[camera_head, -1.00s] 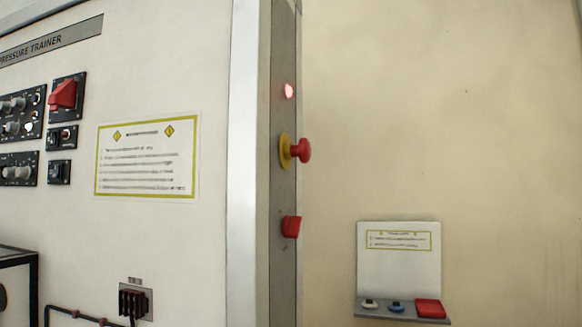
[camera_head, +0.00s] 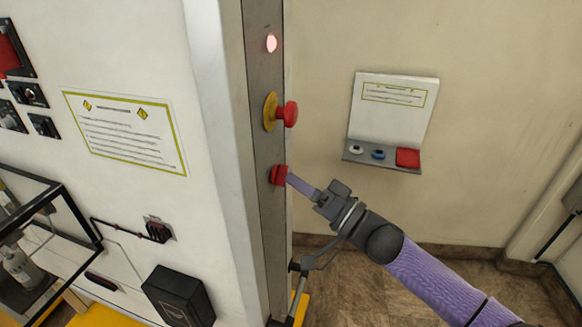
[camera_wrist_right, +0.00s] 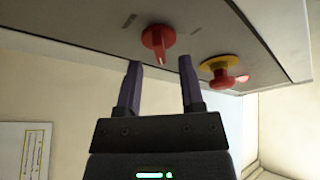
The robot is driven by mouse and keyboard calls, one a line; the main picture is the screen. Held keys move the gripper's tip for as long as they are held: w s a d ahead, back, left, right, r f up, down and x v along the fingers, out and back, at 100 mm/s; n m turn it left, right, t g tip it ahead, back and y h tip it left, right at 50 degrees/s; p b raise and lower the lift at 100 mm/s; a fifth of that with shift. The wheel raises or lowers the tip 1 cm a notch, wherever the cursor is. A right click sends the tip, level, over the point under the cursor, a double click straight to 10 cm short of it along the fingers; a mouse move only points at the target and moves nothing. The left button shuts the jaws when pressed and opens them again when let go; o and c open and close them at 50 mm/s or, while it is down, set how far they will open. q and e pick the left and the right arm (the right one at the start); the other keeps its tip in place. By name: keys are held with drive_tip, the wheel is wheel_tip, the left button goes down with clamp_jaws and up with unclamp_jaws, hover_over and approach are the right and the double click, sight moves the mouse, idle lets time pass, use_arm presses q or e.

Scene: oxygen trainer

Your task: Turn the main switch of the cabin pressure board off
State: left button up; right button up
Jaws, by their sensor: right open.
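The red main switch (camera_head: 278,175) sits low on the narrow grey side panel (camera_head: 262,140) of the trainer cabinet, below the red mushroom button. In the right wrist view the red switch (camera_wrist_right: 158,42) lies just beyond the fingertips, roughly between them. My right gripper (camera_head: 290,178) reaches in from the lower right, with its fingertips at the switch in the head view. In the right wrist view my right gripper (camera_wrist_right: 161,75) is open, with a wide gap between its two purple fingers and nothing held. My left gripper does not show.
A red mushroom button (camera_head: 290,114) on a yellow base sits above the switch, close to the fingers. A lit red lamp (camera_head: 271,43) is at the top. A small wall shelf (camera_head: 380,157) with buttons hangs at right. A black box (camera_head: 178,296) stands at lower left.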

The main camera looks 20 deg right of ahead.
drive_tip(key=shift+x, duration=0.9)
clamp_jaws()
drive_tip(key=shift+w+d+n+g+y+b, duration=0.1)
drive_tip(key=shift+n+g+y+b, duration=1.45)
drive_tip(key=shift+n, duration=2.7)
drive_tip(key=shift+n+g+y+b, duration=0.65)
drive_tip(key=shift+n+g+b, duration=1)
drive_tip(key=shift+n+b, duration=1.9)
drive_tip(key=shift+w+d+n+g+y+b, duration=0.1)
drive_tip(key=shift+n+g+y+b, duration=1.25)
drive_tip(key=shift+n, duration=3.55)
drive_tip(key=shift+a+g+h+b, duration=0.1)
drive_tip(key=shift+g+h+b, duration=0.25)
drive_tip(key=shift+g, duration=0.1)
